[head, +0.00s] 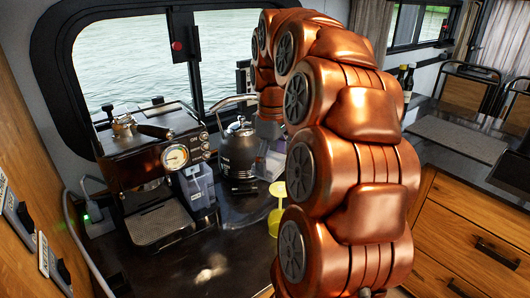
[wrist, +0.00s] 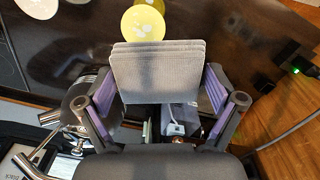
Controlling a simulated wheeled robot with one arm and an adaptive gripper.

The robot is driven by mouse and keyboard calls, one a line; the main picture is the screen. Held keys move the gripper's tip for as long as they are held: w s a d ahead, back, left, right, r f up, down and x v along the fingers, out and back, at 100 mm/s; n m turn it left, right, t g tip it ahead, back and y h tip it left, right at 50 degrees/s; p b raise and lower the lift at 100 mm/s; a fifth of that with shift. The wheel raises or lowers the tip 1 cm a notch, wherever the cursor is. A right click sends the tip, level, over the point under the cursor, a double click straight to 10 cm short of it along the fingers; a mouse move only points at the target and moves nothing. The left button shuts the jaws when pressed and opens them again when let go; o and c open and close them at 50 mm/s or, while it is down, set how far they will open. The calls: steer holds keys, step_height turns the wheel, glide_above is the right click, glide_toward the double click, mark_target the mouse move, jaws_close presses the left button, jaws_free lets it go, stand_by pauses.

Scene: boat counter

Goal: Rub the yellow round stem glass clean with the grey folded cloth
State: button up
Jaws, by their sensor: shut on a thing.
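The grey folded cloth (wrist: 158,72) is held between the two fingers of my gripper (wrist: 160,88) in the wrist view. Its layered top edge faces the yellow round stem glass (wrist: 143,23). The glass shows there as a yellow disc with pale marks, just beyond the cloth; I cannot tell whether they touch. In the head view the yellow glass (head: 276,207) stands upright on the dark counter, partly hidden by my copper arm.
An espresso machine (head: 158,165) stands left on the counter (head: 235,262), with a dark kettle (head: 239,152) beside it, behind the glass. The counter's front is bare. A power outlet with a green light (head: 92,218) is at left.

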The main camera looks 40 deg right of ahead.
mark_target(279, 190)
steer(key=shift+s+d+r, duration=0.4)
steer(key=shift+s+r, duration=0.1)
steer(key=shift+s, duration=0.05)
steer(key=shift+f+b, duration=1.15)
steer(key=shift+f, duration=2.8)
steer(key=shift+d, duration=0.35)
steer(key=shift+c, duration=0.5)
steer(key=shift+d+p, duration=0.45)
steer(key=shift+d, duration=0.35)
steer(key=shift+d+p, duration=0.3)
steer(key=shift+d, duration=0.45)
steer(key=shift+d+r+p, duration=0.15)
steer(key=shift+d+p, duration=0.1)
steer(key=shift+p, duration=0.15)
steer(key=shift+a+f+b, duration=0.3)
steer(key=shift+a+b, duration=0.3)
steer(key=shift+a, duration=0.7)
steer(key=shift+a+f, duration=0.1)
steer(key=shift+a, duration=0.2)
steer(key=shift+a+r, duration=0.3)
steer(key=shift+a, duration=0.3)
steer(key=shift+d+r+p, duration=0.1)
steer(key=shift+r+p, duration=0.65)
steer(key=shift+r, duration=3.25)
steer(key=shift+f, duration=0.2)
